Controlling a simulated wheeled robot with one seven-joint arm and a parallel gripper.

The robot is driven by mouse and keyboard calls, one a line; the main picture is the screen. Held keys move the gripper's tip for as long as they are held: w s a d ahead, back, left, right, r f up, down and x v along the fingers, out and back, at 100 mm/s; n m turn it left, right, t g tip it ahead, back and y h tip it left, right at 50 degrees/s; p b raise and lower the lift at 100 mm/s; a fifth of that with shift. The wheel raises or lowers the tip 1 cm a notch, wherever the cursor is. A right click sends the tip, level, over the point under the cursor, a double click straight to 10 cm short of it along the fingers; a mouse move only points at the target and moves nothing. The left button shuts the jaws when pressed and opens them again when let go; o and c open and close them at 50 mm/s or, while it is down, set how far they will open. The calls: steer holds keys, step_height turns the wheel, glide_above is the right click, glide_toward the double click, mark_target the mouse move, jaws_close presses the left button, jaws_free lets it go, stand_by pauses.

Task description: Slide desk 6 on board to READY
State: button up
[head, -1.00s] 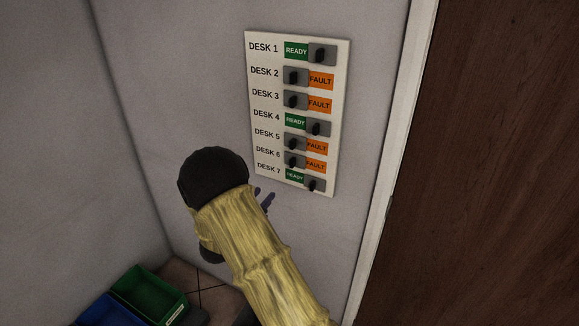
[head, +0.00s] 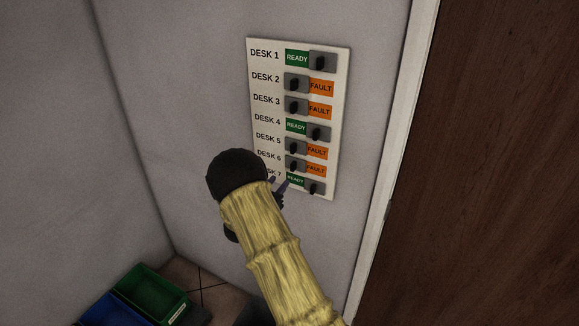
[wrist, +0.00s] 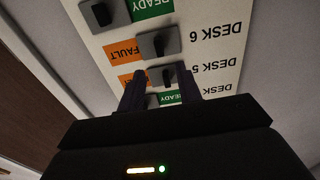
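The white status board (head: 342,120) hangs on the wall. Desk 6's slider (head: 291,168) is at the left of its slot, with orange FAULT showing to its right. In the upside-down wrist view, desk 6's slider (wrist: 159,42) lies above my gripper's fingers, clear of them. My gripper (head: 281,190) is close to the board's lower left, covering part of the desk 7 label. In the wrist view my gripper (wrist: 160,90) has its two dark fingers apart with nothing held. Desk 5's slider (wrist: 168,75) appears between them; contact cannot be told.
Desk 5's slider (head: 294,148) is just above desk 6's and desk 7's slider (head: 314,188) just below, at the right. A brown door (head: 490,160) with a white frame stands right. Green (head: 150,292) and blue bins sit on the floor, lower left.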

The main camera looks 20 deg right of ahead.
mark_target(292, 168)
steer(key=p+x, duration=0.3)
steer(key=x, duration=0.5)
steer(key=shift+w+d, duration=0.25)
steer(key=shift+d, duration=0.1)
jaws_close()
